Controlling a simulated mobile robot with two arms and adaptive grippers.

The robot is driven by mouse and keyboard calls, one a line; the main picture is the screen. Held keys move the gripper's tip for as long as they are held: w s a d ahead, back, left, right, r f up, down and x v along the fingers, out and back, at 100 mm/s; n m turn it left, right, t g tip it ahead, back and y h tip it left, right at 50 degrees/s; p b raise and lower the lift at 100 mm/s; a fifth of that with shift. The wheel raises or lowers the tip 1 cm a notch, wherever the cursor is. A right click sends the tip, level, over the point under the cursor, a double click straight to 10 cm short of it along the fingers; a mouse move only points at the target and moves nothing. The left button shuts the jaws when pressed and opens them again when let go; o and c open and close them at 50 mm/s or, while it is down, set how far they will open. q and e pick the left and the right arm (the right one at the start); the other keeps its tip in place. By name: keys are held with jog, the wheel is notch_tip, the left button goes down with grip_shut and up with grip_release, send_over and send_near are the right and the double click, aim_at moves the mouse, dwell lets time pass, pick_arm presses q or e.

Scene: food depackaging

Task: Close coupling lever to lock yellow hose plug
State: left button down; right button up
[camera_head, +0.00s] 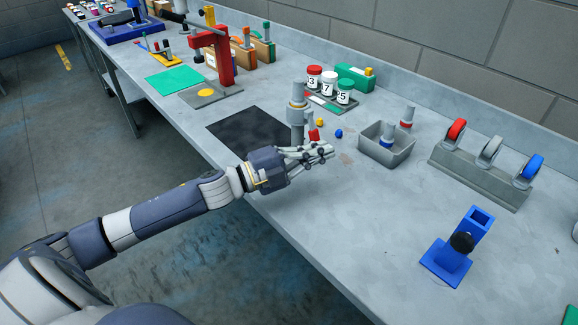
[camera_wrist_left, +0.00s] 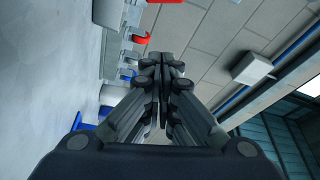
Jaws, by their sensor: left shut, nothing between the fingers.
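An upright grey cylindrical fitting (camera_head: 298,112) with a short side branch stands at the right edge of a black mat (camera_head: 242,128). I take it for the coupling. A small red piece (camera_head: 314,135) shows at its lower right; I cannot tell whether it is the lever. My left gripper (camera_head: 322,151) is just in front of the fitting, fingers pointing right, shut and empty. Its closed fingers also show in the left wrist view (camera_wrist_left: 161,66). The gripper partly hides the fitting's base. My right gripper is not seen.
A grey bin (camera_head: 401,155) holds cylindrical pieces. A rack with coloured wheels (camera_head: 478,178) and a blue stand (camera_head: 447,262) are farther right. The front-middle tabletop is clear.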

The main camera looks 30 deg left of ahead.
pick_arm(q)
jog(key=b+v, duration=0.2)
jog(key=v, duration=0.6)
jog(key=shift+a+f, duration=0.15)
jog(key=shift+a, duration=0.05)
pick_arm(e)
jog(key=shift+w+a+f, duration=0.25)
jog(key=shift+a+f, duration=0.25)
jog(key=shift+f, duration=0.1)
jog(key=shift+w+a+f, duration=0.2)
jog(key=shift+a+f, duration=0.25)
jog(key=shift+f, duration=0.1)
pick_arm(q)
jog(key=shift+w, duration=0.15)
